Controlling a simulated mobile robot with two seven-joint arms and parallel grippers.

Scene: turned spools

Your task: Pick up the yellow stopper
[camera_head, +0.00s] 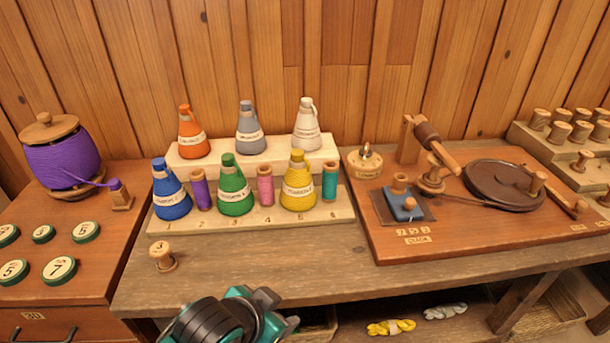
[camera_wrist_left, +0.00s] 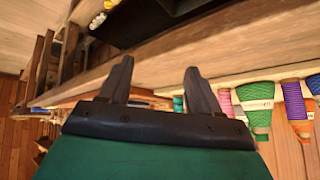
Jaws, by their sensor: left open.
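The yellow cone (camera_head: 299,190) stands upright in the front row of the pale stepped rack, with a small yellow top (camera_head: 297,155) that looks like the stopper. It is between the pink and teal spools. My left gripper (camera_head: 272,308) is low at the front edge of the bench, well short of the rack. In the left wrist view its two fingers (camera_wrist_left: 157,76) are apart with nothing between them. The yellow cone cannot be made out there; the right-hand finger covers that part of the row. My right gripper is not in view.
The rack (camera_head: 340,213) also holds blue, green, orange, grey and white cones and a purple spool (camera_head: 200,193). A small wooden spool (camera_head: 161,256) stands at front left. A reddish board (camera_head: 460,240) with a winder is at right. The front bench middle is clear.

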